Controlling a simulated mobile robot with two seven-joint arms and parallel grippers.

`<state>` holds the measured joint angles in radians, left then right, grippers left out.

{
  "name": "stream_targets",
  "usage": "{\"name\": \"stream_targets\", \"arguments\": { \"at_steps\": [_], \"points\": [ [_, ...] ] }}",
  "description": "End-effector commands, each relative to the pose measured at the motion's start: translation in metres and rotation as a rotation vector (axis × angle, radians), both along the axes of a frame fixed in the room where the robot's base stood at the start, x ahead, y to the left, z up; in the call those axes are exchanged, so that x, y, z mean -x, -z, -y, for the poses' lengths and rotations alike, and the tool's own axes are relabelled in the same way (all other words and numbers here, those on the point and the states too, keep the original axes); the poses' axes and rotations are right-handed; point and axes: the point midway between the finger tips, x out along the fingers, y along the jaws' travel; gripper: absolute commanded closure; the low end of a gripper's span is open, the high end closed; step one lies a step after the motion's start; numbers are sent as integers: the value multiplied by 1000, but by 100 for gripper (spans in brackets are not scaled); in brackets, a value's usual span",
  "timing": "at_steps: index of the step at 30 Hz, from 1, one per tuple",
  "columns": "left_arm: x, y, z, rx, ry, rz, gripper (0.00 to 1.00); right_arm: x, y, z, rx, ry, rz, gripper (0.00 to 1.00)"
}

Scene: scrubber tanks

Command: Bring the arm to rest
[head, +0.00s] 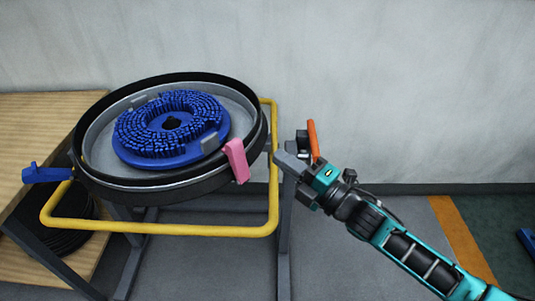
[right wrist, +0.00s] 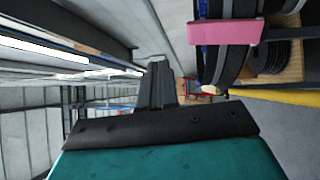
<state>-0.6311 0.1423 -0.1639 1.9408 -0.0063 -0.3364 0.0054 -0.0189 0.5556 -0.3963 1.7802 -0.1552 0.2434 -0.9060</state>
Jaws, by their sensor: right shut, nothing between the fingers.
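My right arm comes in from the lower right in the head view. Its right gripper (head: 281,158) is shut and empty, just right of the round scrubber tank (head: 90,180). The shut fingers also show in the right wrist view (right wrist: 157,66), with nothing between them. A pink latch (head: 237,160) sits on the tank's right rim, left of the fingertips and apart from them. It also shows in the right wrist view (right wrist: 225,32). An orange handle (head: 313,138) stands upright just behind the gripper; I cannot tell whether they touch. My left gripper is not in view.
A blue brush (head: 145,158) lies in the tank. A blue latch (head: 47,174) sticks out at its left. A yellow tube frame (head: 170,230) runs around the tank. A wooden table (head: 35,115) stands at left. The floor at the lower right has an orange stripe (head: 460,235).

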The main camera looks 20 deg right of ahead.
Motion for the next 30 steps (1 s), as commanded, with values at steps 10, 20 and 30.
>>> {"name": "stream_targets", "arguments": {
  "at_steps": [10, 20, 30],
  "points": [
    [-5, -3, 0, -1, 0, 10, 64, 19, -5, 13, 1, 0, 1, 100],
    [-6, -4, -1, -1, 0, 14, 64, 63, 86, 16, -496, 207, -547, 100],
    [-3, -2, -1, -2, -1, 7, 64, 166, 193, 21, -1167, 625, -1139, 100]
  ]
}}
